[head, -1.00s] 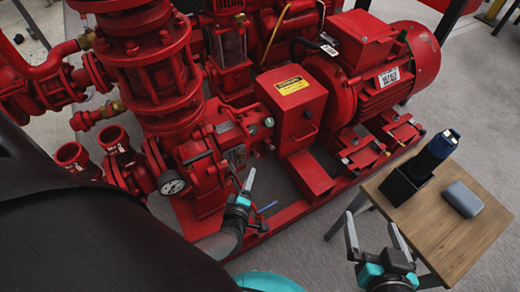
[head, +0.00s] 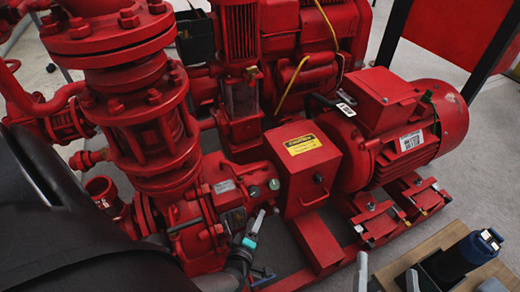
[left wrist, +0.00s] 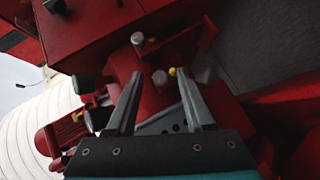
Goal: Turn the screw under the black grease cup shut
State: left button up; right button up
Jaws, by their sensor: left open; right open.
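My left gripper (head: 258,222) is at the red pump's bearing housing (head: 210,220), just below two small round caps, a grey-green one (head: 254,191) and a paler one (head: 273,184). In the left wrist view my left gripper (left wrist: 160,76) is open, with a small grey cylinder (left wrist: 160,79) showing between its fingertips. A dark cap (left wrist: 84,83) is left of the fingers; I cannot tell surely whether it is the black grease cup. The screw under it cannot be made out. My right gripper (head: 387,277) is open and empty at the bottom edge, partly cut off.
A red box with a yellow label (head: 303,144) and the red motor (head: 415,125) stand right of the left gripper. Thick flanged pipework (head: 140,110) rises at the left.

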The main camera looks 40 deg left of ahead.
pick_arm(q)
grip_shut()
dwell(0.5)
